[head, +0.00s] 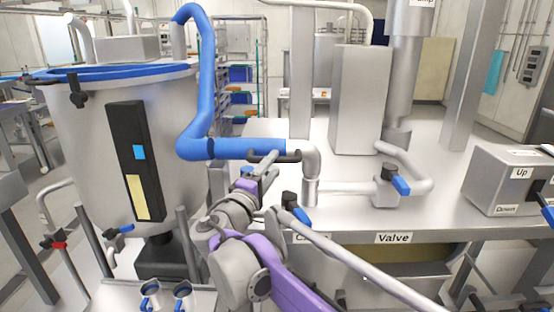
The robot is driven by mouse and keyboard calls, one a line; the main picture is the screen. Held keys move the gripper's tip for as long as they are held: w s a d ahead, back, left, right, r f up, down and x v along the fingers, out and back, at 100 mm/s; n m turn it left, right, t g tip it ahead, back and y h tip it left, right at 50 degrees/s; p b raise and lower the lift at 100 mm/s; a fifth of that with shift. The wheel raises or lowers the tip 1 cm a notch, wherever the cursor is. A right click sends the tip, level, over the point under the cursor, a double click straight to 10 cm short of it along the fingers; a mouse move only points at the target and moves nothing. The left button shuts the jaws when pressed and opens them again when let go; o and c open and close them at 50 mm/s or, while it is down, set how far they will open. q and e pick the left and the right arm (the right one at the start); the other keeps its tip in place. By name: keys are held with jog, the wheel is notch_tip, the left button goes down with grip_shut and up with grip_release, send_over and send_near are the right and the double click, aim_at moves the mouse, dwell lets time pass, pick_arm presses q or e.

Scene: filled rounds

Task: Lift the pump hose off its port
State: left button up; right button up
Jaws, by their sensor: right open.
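The blue pump hose (208,75) rises from the top of the steel tank, bends over and drops. Its lower end runs level to the right and meets a grey elbow pipe (311,160) on the steel bench, which looks like its port. The hose end appears seated against the elbow. My right gripper (272,156) reaches up from below, at the hose's right end by the elbow. Its dark fingers are open and lie at the underside and front of the hose. I cannot tell whether they touch it. My left gripper is not in view.
The large steel tank (85,130) stands at left. The bench (350,212) carries a tall steel box (358,100), pipes with blue-handled valves (400,186) and an Up/Down control box (515,180). A long grey bar (360,261) slants across the lower right, close to my arm.

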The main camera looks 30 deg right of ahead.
aim_at(276, 161)
jog(key=shift+x, duration=1.95)
grip_shut()
